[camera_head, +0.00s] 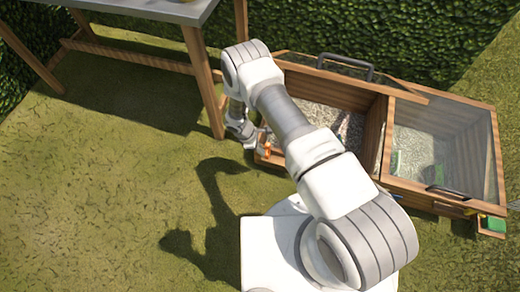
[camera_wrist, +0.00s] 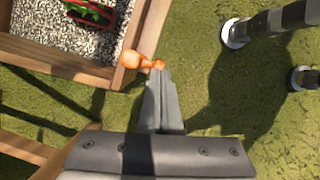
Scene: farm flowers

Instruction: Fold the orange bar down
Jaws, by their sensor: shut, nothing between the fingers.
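The orange bar (camera_wrist: 137,60) is a small orange piece at the corner of the wooden box in the wrist view. It also shows as a small orange spot at the box's front left corner in the head view (camera_head: 265,149), partly hidden by my arm. My gripper (camera_wrist: 160,73) is shut and empty, with its fingertips right at the right end of the orange bar. I cannot tell whether they press on it. In the head view my gripper (camera_head: 250,141) is small, beside that same corner.
The wooden box (camera_head: 375,135) has a gravel-filled left compartment with its glazed lid raised, and a glazed right compartment. A red planter with green plants (camera_wrist: 90,12) stands on the gravel. A table (camera_head: 160,10) stands at the left. Grass at the left is clear.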

